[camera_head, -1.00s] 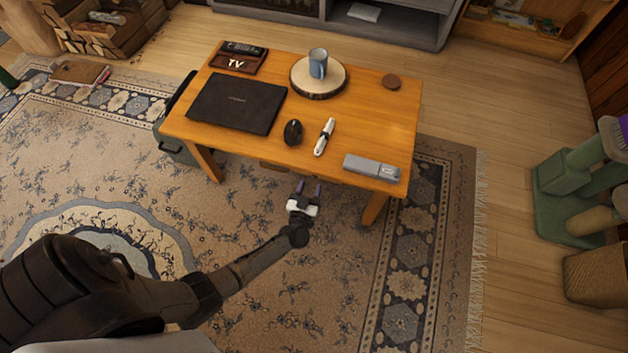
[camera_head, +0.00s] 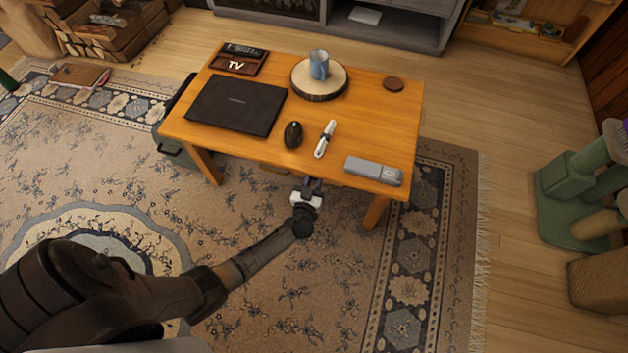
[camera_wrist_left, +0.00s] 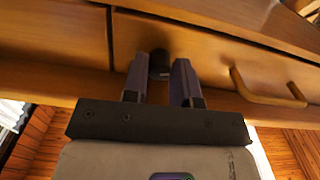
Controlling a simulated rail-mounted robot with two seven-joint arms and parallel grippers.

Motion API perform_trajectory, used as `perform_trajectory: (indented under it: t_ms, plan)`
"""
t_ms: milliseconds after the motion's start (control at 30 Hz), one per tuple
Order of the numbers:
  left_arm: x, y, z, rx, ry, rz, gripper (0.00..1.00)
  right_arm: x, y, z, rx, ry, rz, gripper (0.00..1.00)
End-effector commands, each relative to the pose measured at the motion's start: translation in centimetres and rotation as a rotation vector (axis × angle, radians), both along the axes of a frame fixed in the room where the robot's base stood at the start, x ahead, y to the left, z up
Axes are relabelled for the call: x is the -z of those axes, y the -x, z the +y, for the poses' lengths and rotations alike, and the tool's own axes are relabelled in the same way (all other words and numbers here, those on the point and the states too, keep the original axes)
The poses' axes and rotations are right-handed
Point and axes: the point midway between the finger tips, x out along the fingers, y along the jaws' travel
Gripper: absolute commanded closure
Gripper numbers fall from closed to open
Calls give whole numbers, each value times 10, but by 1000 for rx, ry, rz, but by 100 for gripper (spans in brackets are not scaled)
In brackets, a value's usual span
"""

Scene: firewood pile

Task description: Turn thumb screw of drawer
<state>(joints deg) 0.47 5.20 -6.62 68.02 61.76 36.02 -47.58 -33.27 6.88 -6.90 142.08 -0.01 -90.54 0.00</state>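The wooden table (camera_head: 235,145) has a drawer under its front edge. In the left wrist view, the drawer front (camera_wrist_left: 215,60) shows with a dark round thumb screw (camera_wrist_left: 160,62) on it. A curved wooden handle (camera_wrist_left: 268,98) is to the right of the screw. My left gripper (camera_wrist_left: 163,75) is open, with its two fingers at either side of the screw. Whether they touch it I cannot tell. In the head view my left gripper (camera_head: 311,183) is at the table's front edge, and the screw is hidden. My right gripper is in neither view.
A green case (camera_head: 178,150) stands by the left table leg.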

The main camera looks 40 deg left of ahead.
Motion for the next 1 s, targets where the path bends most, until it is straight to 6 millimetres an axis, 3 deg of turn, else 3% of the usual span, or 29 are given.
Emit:
perform_trajectory:
  t_ms: [267, 633, 1000]
  plan:
    - [0, 0, 0, 0, 0, 0, 100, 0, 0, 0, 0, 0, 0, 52]
    - [-2, 0, 0, -2, -74, 38, 100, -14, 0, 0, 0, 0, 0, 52]
    - [-3, 0, -1, 1, -361, 173, 100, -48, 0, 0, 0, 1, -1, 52]
